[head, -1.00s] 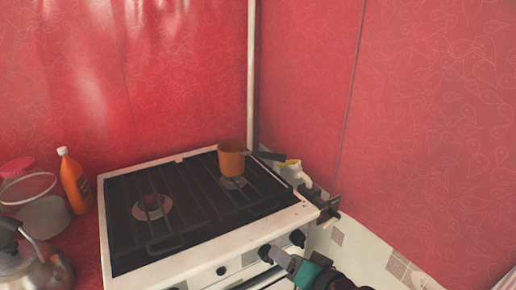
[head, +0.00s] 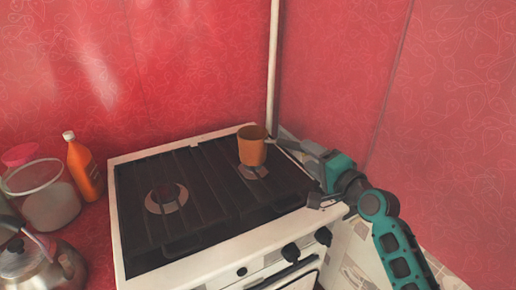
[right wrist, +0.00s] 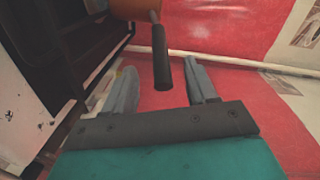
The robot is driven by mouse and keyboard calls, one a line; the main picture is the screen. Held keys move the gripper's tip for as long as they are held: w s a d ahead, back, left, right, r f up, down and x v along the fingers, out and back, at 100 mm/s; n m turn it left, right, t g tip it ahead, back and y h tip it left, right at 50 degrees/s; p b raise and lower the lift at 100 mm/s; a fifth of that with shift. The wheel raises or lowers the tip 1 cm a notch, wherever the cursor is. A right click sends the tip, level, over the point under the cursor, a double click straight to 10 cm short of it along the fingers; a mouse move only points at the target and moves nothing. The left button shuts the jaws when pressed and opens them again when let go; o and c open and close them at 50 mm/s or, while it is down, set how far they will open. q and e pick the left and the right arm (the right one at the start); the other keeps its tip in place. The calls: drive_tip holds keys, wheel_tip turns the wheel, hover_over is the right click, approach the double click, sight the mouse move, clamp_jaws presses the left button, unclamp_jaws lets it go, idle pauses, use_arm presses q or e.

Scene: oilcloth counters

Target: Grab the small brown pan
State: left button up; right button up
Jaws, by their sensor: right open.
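The small brown pan (head: 252,150) stands upright on the back right burner of the stove (head: 140,250). Its orange-brown body also shows at the top edge of the right wrist view (right wrist: 135,8), with its dark handle (right wrist: 161,58) pointing toward my gripper. My right gripper (head: 292,147) is at the pan's right side, at the handle; in the wrist view (right wrist: 162,80) its fingers are open. The handle's end appears between the two fingertips, with no finger seen closed on it. In the head view the gripper hides most of the handle. My left gripper is not in view.
An orange bottle (head: 84,168), a clear jar (head: 48,200) and a metal kettle (head: 40,262) stand left of the stove. A white pipe (head: 273,65) rises in the corner behind the pan. Red walls close off the back and right.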

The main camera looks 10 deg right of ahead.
sight(303, 152)
drive_tip(key=shift+x, duration=2.95)
clamp_jaws()
drive_tip(key=shift+r, duration=0.15)
